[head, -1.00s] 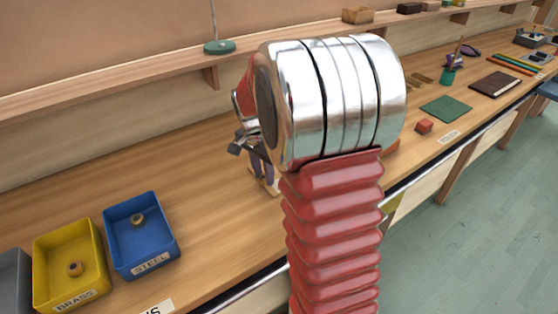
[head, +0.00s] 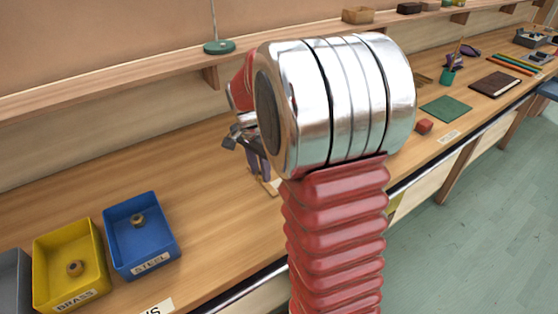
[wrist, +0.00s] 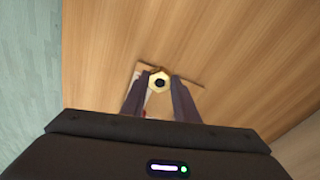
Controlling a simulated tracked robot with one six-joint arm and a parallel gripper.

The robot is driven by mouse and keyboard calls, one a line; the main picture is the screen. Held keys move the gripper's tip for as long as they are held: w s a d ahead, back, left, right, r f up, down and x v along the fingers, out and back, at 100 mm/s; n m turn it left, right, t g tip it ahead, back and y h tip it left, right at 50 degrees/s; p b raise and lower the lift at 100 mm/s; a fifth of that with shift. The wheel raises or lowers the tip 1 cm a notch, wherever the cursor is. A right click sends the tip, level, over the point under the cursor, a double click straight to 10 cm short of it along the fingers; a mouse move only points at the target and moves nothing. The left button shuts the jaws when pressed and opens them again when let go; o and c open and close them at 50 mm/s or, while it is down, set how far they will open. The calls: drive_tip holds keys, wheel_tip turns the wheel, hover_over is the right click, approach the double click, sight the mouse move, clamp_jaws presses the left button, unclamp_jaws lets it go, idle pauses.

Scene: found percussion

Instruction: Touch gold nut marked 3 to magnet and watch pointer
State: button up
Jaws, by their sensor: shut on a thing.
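My gripper (wrist: 162,78) is shut on a gold nut (wrist: 159,83), a hexagon with a dark hole, held between the fingertips in the wrist view. No number is readable on it. In the head view my gripper (head: 262,178) hangs low over the bench, partly hidden by my arm, and the nut cannot be made out. A pale wooden piece (wrist: 200,85) lies just beyond and below the fingertips; whether the nut touches it I cannot tell. I cannot identify the magnet or the pointer in either view.
A blue tray (head: 118,240) labelled STEEL and a yellow tray (head: 40,280) labelled BRASS each hold a nut, left on the bench. Bare bench lies between the blue tray and my gripper.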

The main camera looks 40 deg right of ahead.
drive_tip(key=shift+r, duration=2.95)
